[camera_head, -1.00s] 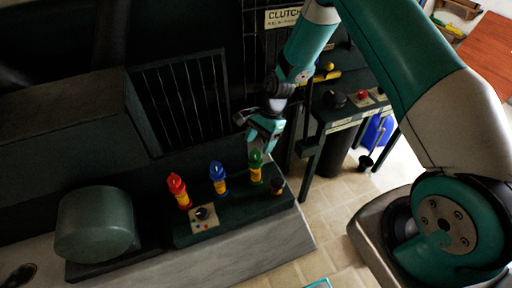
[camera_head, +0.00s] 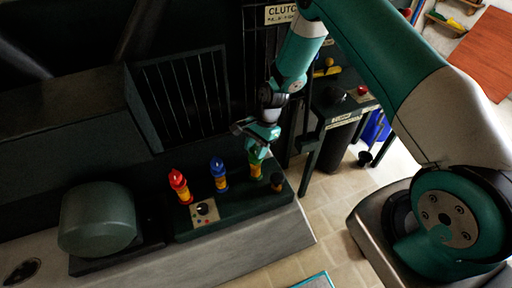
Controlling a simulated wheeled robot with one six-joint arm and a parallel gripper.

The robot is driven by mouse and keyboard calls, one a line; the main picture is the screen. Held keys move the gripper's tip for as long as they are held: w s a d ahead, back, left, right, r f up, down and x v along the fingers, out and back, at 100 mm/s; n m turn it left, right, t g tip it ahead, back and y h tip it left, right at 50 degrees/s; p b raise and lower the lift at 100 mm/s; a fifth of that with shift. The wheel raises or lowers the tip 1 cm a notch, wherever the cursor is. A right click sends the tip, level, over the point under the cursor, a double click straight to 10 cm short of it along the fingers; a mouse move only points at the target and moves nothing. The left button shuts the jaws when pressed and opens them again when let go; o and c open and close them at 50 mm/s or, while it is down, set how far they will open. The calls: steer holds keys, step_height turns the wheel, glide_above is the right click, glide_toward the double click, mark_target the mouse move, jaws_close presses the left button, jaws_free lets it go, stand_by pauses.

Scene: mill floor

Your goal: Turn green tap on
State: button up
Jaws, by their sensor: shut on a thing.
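The green tap (camera_head: 255,171) stands at the right of a row of three taps on a dark green block. Its yellow lower part shows, and its green top is mostly hidden by my gripper. My gripper (camera_head: 257,155) comes down from above and is shut on the green tap's top. The blue tap (camera_head: 219,175) and the red tap (camera_head: 180,187) stand upright to the left, clear of my gripper.
A small panel with a black knob (camera_head: 203,209) sits in front of the taps. A dark round knob (camera_head: 277,182) is close to the right of the green tap. A barred guard (camera_head: 183,97) rises behind. Tiled floor (camera_head: 335,215) is open at the right.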

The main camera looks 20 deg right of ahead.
steer(key=shift+w+f+n+g+h+b, duration=0.1)
steer(key=shift+f+n+g+h+b, duration=0.05)
steer(key=shift+n+b, duration=0.4)
steer(key=shift+f+n+g+h+b, duration=0.1)
steer(key=shift+n+g+h+b, duration=0.05)
steer(key=shift+n+b, duration=0.4)
steer(key=shift+r+n+g+h, duration=0.25)
steer(key=shift+n+g+h, duration=0.05)
steer(key=shift+n, duration=0.7)
steer(key=o, duration=0.9)
steer(key=b+v, duration=0.4)
steer(key=v, duration=1.3)
steer(key=shift+d+r, duration=0.15)
